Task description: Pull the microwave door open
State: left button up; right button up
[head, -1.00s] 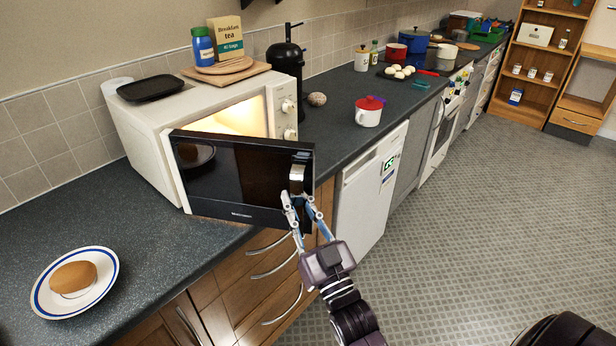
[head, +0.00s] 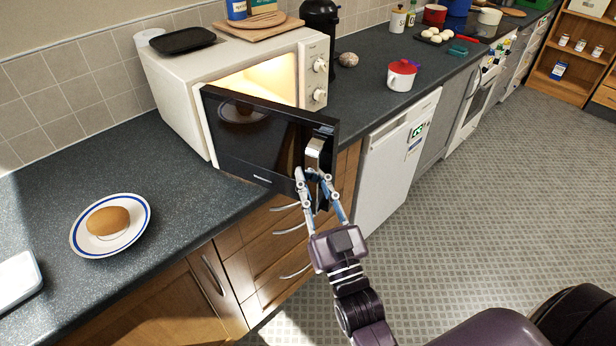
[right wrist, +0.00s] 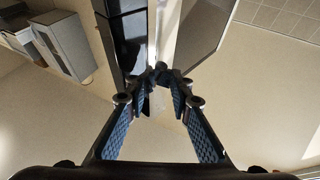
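The white microwave (head: 172,77) stands on the dark counter with its lit inside showing. Its black door (head: 255,138) is hinged at the left and stands partly open, swung out over the counter's front edge. The silver handle (head: 315,152) is near the door's free right end. My right gripper (head: 315,176) is at the handle's lower part, its fingers drawn together around it. The right wrist view shows the fingertips (right wrist: 160,78) close together at the handle, partly hiding the contact. My left gripper is not in view.
A plate (head: 78,236) with a bun (head: 107,221) lies on the counter at the left, clear of the door. A black tray (head: 182,41) and a wooden board (head: 259,27) sit on the microwave. A red-lidded white pot (head: 402,75) stands to its right. The floor is open.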

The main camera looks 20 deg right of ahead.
jog(key=o, duration=0.3)
jog(key=shift+s+d+r, duration=0.1)
jog(key=shift+s+d, duration=0.1)
jog(key=shift+o, duration=0.2)
jog(key=shift+w+a, duration=0.1)
jog(key=shift+a, duration=0.15)
jog(key=shift+s, duration=0.2)
jog(key=v, duration=1.1)
jog(key=shift+s+f, duration=0.2)
jog(key=shift+s, duration=0.1)
jog(key=shift+c, duration=0.2)
